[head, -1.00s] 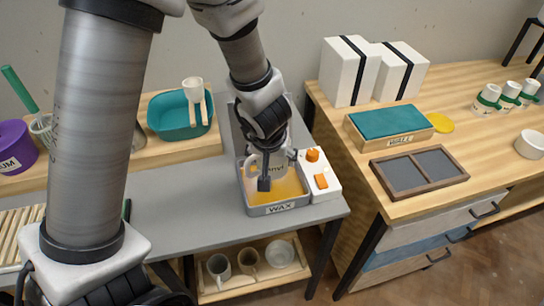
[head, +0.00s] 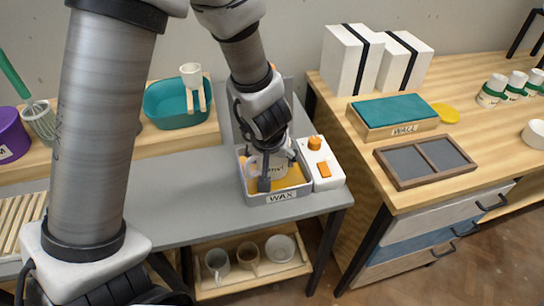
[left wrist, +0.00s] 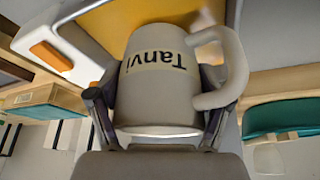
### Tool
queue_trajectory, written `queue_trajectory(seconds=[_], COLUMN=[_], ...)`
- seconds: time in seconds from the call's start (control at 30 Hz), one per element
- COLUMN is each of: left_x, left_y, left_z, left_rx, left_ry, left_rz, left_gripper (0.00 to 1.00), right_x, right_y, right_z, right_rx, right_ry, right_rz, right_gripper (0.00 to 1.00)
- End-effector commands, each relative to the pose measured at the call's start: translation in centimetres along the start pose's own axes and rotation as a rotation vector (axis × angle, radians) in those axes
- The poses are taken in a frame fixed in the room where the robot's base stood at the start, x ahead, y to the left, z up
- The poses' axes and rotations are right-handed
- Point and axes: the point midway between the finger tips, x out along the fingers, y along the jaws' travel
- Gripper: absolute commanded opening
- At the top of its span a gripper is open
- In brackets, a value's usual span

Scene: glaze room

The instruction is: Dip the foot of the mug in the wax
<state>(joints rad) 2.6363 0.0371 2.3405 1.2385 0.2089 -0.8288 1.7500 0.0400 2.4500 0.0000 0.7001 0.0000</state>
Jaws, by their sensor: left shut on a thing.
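The light grey mug (left wrist: 158,85), with the name Tanvi on its side, is held by my left gripper (head: 277,177). In the left wrist view the fingers (left wrist: 158,110) close on both sides of the mug, its handle is at the right and its rim is nearest the camera. In the head view the mug (head: 266,168) is low within the walls of the grey WAX tank (head: 283,197), over the orange-yellow wax (head: 294,176). The mug's foot is hidden, so I cannot tell whether it touches the wax. My right gripper is not in view.
A white control box (head: 326,182) with an orange knob and switch adjoins the tank's right side. A teal basin (head: 170,118) stands behind left. A shelf below holds several pots (head: 247,254). The grey tabletop (head: 180,195) left of the tank is clear.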

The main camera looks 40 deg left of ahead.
Motion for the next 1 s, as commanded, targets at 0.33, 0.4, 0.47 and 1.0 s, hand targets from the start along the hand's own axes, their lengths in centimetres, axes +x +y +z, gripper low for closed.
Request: queue_trajectory(seconds=[0.33, 0.4, 0.47, 1.0], left_x=[0.4, 0.5, 0.6, 1.4], left_y=[0.0, 0.0, 0.0, 0.0], left_z=[0.2, 0.2, 0.2, 0.6], left_rx=[0.001, 0.000, 0.000, -0.001], left_ry=[0.001, 0.001, 0.001, 0.001], left_rz=[0.000, 0.000, 0.000, 0.000], left_gripper=[0.24, 0.24, 0.24, 0.24], right_x=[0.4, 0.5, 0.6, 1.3], right_y=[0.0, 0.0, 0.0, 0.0], right_z=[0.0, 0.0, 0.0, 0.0], right_rx=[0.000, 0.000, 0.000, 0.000], right_ry=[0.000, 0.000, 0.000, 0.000], right_rz=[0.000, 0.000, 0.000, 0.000], right_gripper=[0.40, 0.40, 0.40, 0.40])
